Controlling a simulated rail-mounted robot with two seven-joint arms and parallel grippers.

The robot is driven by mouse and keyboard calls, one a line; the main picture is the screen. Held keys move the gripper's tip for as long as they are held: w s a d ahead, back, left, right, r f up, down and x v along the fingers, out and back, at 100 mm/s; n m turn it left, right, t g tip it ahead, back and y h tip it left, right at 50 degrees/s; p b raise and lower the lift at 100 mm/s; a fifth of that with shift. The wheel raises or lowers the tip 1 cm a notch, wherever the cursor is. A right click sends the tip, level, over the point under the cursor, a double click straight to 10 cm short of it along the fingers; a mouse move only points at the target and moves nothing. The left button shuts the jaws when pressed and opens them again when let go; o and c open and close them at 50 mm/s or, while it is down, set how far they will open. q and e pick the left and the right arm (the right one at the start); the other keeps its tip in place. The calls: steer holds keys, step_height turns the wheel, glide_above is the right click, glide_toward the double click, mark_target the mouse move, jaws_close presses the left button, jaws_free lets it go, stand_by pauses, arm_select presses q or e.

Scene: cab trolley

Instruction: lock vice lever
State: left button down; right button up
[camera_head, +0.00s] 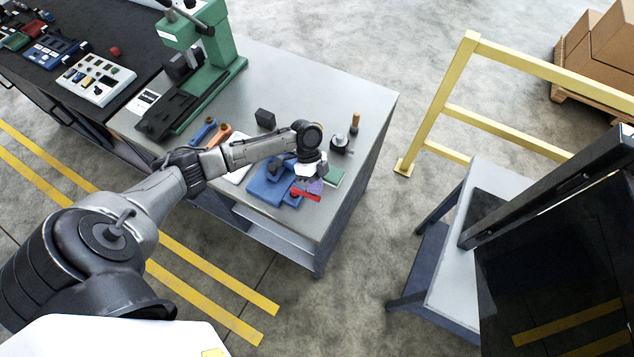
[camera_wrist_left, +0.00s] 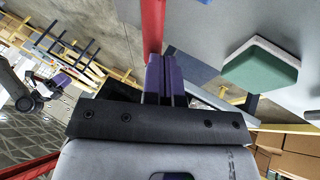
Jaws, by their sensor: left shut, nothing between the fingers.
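The blue vice (camera_head: 268,186) stands on the grey workbench near its front right. Its red lever (camera_head: 305,195) sticks out at the vice's right side, below my left gripper in the head view. My left gripper (camera_head: 314,186) has purple fingers, shut and empty, right beside the lever. In the left wrist view the shut fingers (camera_wrist_left: 165,65) point at the red lever (camera_wrist_left: 153,25), which runs up from their tips. I cannot tell whether they touch it. My left wrist hides part of the vice. My right gripper is not in view.
A green-topped block (camera_head: 334,177) lies close right of the gripper, and also shows in the left wrist view (camera_wrist_left: 262,66). A wooden-handled tool (camera_head: 354,123) and a dark block (camera_head: 265,119) stand behind. A green press (camera_head: 215,50) stands at the back left.

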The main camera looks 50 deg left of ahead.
arm_select(q)
steer(key=shift+d, duration=0.1)
stand_by(0.4)
steer(key=shift+r+p, duration=0.35)
steer(key=shift+r, duration=0.05)
steer(key=p+v, duration=0.4)
steer(key=v, duration=0.5)
steer(key=shift+w+a+p, duration=0.15)
steer(key=shift+a+p, duration=0.15)
steer(key=shift+p, duration=0.05)
